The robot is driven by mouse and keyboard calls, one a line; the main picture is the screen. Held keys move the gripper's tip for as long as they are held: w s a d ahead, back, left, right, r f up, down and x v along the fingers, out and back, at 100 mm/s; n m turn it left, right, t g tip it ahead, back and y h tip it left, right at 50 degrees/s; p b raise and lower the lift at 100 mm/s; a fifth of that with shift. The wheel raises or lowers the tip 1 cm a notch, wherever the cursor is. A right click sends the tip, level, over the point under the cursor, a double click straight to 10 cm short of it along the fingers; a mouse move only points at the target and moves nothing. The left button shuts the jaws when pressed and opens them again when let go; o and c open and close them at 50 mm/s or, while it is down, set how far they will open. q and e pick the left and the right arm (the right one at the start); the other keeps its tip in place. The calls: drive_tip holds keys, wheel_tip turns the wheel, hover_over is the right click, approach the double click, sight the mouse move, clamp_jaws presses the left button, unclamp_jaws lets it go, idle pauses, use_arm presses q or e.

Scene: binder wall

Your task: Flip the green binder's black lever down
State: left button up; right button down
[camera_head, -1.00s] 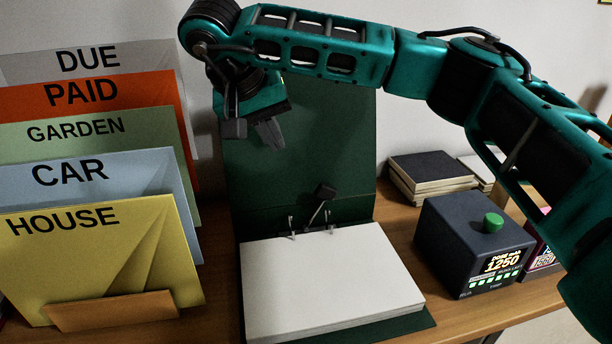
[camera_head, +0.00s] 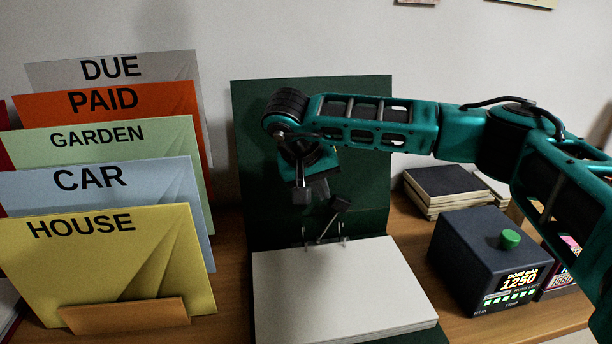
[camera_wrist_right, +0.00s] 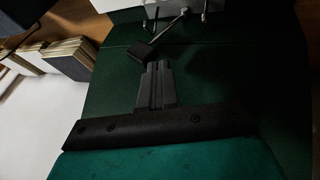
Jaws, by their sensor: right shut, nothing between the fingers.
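The green binder (camera_head: 255,150) lies open on the wooden surface, its cover standing up against the wall and a stack of white paper (camera_head: 335,285) on its rings. Its black lever (camera_head: 338,205) stands raised above the rings on a metal arm. The lever also shows in the right wrist view (camera_wrist_right: 140,54). My right gripper (camera_head: 322,192) is shut and empty, pointing down just above and to the left of the lever's black tip. In the wrist view its fingers (camera_wrist_right: 158,68) end close beside the lever; I cannot tell whether they touch. My left gripper is not in view.
Several labelled folders (camera_head: 105,235) stand in a rack at the left. A dark box with a green button (camera_head: 510,239) stands right of the binder, with stacked notebooks (camera_head: 440,188) behind it.

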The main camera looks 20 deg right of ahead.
drive_tip(key=shift+d+f, duration=0.25)
drive_tip(key=shift+d, duration=0.05)
drive_tip(key=shift+s+d, duration=0.1)
